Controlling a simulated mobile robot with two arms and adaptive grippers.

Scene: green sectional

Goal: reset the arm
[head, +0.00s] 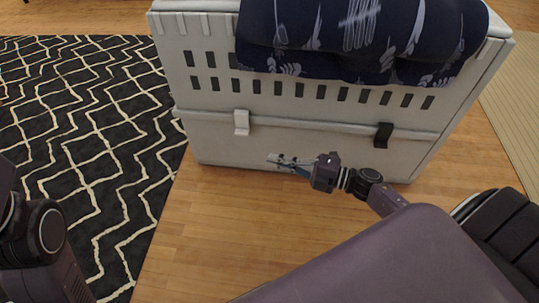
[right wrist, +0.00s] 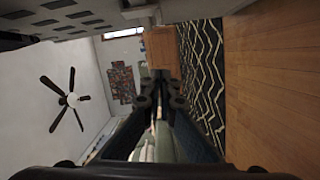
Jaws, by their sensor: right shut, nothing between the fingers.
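My right arm comes in from the lower right in the head view. Its gripper (head: 283,163) points left, in front of the lower wall of a light grey pet crate (head: 215,150). In the right wrist view the fingers of my right gripper (right wrist: 161,80) are together with nothing between them. Part of my left arm shows at the left edge of the head view, but its gripper is out of view.
A dark blue patterned cushion (head: 350,40) lies on the crate. A black rug with cream zigzag lines (head: 85,130) covers the left floor. Bare wood floor (head: 225,225) lies in front of the crate. A beige mat (head: 515,90) is at the right.

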